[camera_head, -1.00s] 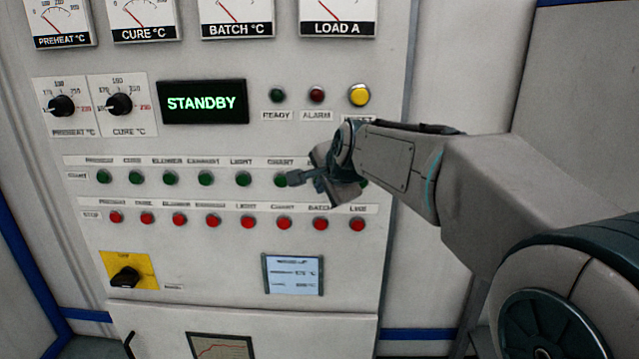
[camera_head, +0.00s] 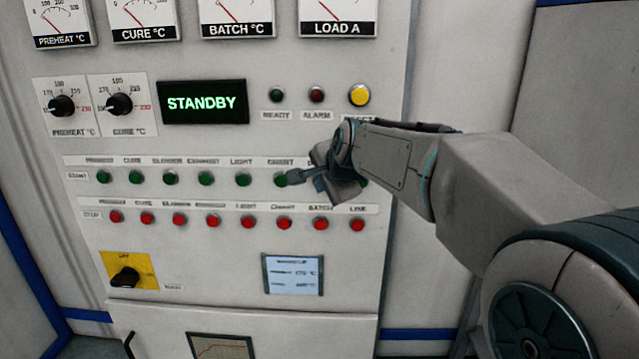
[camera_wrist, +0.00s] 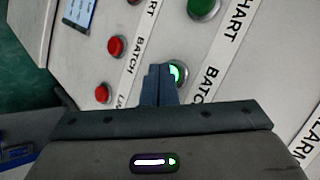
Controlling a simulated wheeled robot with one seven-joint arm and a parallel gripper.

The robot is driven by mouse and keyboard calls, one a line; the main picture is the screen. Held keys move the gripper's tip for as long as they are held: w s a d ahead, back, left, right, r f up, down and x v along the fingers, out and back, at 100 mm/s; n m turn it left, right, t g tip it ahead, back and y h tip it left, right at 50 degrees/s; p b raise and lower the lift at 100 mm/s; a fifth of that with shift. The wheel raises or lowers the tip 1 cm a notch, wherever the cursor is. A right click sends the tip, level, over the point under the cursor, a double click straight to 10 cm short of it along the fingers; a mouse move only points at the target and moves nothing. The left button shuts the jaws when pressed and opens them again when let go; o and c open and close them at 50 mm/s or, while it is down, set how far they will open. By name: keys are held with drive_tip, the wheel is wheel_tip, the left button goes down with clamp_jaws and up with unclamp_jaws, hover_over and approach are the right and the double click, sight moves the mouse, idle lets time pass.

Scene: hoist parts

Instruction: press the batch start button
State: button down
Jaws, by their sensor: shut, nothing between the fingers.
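The batch start button (camera_wrist: 180,72) is a green round button beside a BATCH label in the wrist view. It shows a bright green glow, and the fingers cover part of it. My gripper (camera_wrist: 160,72) is shut and empty, with its tips over the button's left edge; I cannot tell whether they touch it. In the head view my gripper (camera_head: 290,179) is in front of the START row, close to the chart start button (camera_head: 280,180), and the batch start button is hidden behind my gripper and wrist.
A row of red stop buttons (camera_head: 213,221) lies just below the green row. The green chart button (camera_wrist: 203,7) and red batch stop button (camera_wrist: 116,47) are near my fingers. The display (camera_head: 203,102) reads STANDBY. A yellow button (camera_head: 359,95) sits above my wrist.

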drive_tip(key=shift+s, duration=0.75)
drive_tip(key=shift+s+a, duration=0.1)
drive_tip(key=shift+s, duration=2.4)
